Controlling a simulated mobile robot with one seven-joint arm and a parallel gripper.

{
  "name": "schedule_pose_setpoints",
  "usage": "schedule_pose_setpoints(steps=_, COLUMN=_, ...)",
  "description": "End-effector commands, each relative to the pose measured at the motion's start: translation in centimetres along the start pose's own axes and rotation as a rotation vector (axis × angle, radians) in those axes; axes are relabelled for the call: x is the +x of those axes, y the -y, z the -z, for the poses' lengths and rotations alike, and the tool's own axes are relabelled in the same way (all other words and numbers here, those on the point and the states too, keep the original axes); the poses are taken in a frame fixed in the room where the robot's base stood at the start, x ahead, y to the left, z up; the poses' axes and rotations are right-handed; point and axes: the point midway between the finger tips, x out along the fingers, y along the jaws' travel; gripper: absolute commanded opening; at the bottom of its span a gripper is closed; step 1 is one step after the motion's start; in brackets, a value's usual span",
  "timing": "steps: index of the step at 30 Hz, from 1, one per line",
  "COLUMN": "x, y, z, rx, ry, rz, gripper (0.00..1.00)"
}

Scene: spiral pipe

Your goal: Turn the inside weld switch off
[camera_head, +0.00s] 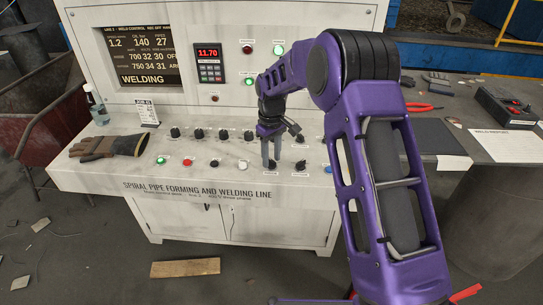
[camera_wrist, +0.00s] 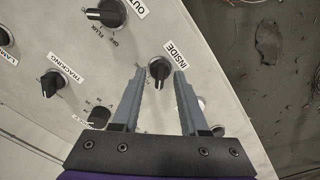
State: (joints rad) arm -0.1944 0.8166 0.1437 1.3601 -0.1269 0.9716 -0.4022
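The inside weld switch (camera_wrist: 158,68) is a small dark rotary knob with a label reading INSIDE above and right of it in the wrist view. My gripper (camera_wrist: 159,76) is open, with one grey finger on each side of this knob. Whether the fingers touch the knob I cannot tell. In the head view my gripper (camera_head: 271,152) points down at the sloped panel's front row, and its fingers largely hide the knob there. The knob's bar looks nearly upright in the wrist view; which setting it marks is not readable.
A knob labelled OUT... (camera_wrist: 106,15) and the tracking knob (camera_wrist: 50,83) are nearby in the wrist view. Two dark knobs (camera_head: 300,165) sit right of my gripper in the head view. A glove (camera_head: 108,147) lies at the panel's left. The display (camera_head: 140,56) reads WELDING.

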Motion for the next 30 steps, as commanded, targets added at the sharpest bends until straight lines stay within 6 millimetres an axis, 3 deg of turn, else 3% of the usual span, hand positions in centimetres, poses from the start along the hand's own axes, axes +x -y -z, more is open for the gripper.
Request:
schedule_pose_setpoints(steps=5, x=-0.1, y=0.0, z=0.0, rx=0.001, ry=0.001, rz=0.001, gripper=0.44)
schedule_pose_setpoints(steps=10, x=-1.9, y=0.0, z=0.1, rx=0.001, ry=-0.002, rz=-0.001, gripper=0.44)
schedule_pose_setpoints(steps=24, x=-13.0, y=0.0, z=0.1, rx=0.0, ry=-0.003, rz=-0.001, gripper=0.44)
schedule_pose_setpoints(steps=30, x=-16.2, y=0.0, z=0.0, rx=0.0, ry=-0.001, rz=0.0, gripper=0.44)
